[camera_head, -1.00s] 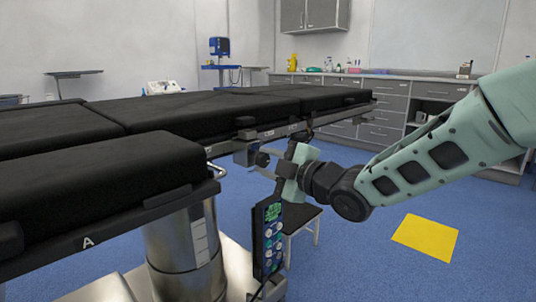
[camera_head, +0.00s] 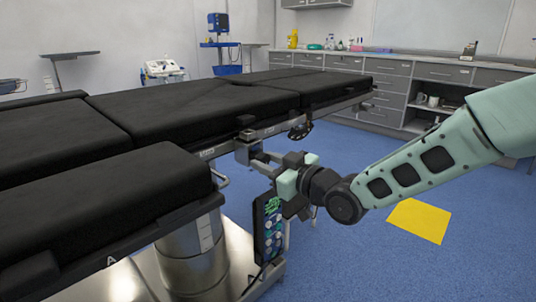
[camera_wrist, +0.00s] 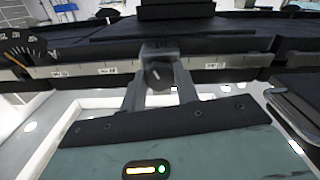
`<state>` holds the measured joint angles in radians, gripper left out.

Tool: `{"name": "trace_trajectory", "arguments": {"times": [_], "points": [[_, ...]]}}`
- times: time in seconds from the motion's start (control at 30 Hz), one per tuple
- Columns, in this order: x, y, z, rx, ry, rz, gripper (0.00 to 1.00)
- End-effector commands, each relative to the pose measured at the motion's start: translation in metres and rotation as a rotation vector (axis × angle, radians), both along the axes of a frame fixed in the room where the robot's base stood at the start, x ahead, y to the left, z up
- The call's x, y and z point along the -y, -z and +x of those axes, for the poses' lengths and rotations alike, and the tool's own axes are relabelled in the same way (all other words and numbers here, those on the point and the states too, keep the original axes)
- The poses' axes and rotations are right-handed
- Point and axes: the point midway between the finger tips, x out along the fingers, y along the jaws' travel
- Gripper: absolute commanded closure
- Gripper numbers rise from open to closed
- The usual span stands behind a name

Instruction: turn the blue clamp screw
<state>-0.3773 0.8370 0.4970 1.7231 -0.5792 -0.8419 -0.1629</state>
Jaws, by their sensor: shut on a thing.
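No blue screw shows clearly. A dark grey round knob (camera_wrist: 157,73) with a light mark sits on a clamp block under the table rail, between my fingertips in the wrist view. My gripper (camera_wrist: 158,88) is shut on this knob, one grey finger on each side. In the head view, my gripper (camera_head: 262,163) reaches left to the clamp (camera_head: 246,150) below the rail of the operating table (camera_head: 150,110). The knob is mostly hidden there by the fingers.
A hand control with coloured buttons (camera_head: 269,228) hangs just below my gripper. A dark round fitting (camera_head: 300,130) sits on the rail farther back. The table column (camera_head: 190,250) stands to the left. Blue floor with a yellow mat (camera_head: 420,220) is clear at right.

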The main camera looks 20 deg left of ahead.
Motion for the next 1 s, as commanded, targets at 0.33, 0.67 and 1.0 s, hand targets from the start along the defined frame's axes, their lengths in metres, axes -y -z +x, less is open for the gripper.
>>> {"name": "trace_trajectory", "arguments": {"times": [0.33, 0.67, 1.0], "points": [[0.0016, 0.0003, 0.0006, -0.307, 0.004, 0.121, 0.92], [0.0013, 0.0014, 0.0001, -0.549, 0.003, 0.221, 0.92], [0.0009, 0.0021, -0.0005, -0.681, 0.002, 0.277, 0.92]]}}
